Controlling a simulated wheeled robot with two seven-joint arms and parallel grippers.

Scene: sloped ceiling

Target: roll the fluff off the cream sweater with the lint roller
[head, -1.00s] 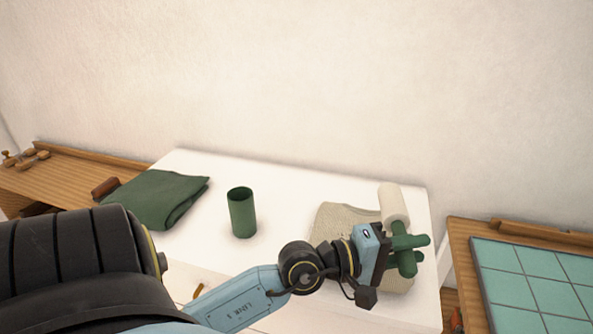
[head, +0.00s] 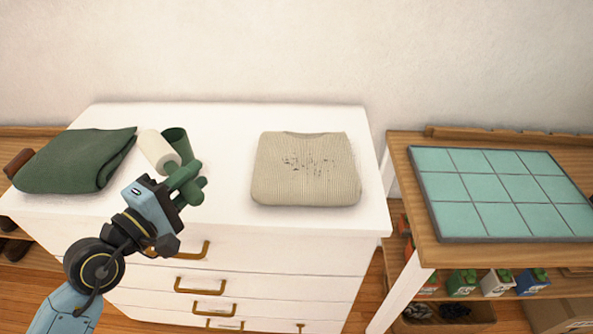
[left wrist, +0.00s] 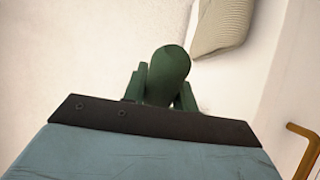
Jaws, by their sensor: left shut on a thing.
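The cream sweater (head: 305,185) lies folded on the white dresser top, with dark specks of fluff (head: 310,165) scattered on its upper middle. Part of it shows in the left wrist view (left wrist: 222,25). My left gripper (head: 186,182) is shut on the green handle of the lint roller, whose pale roll (head: 157,150) points up and left. The handle fills the jaws in the left wrist view (left wrist: 168,68). The roller is left of the sweater, apart from it, and partly overlaps the green cup (head: 178,138) in the head view. My right gripper is not in view.
A folded green cloth (head: 75,160) lies at the dresser's left end. The white dresser top (head: 225,125) is bare between cup and sweater. On the right, a wooden table (head: 400,165) holds a teal tiled board (head: 500,190). A wall stands behind.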

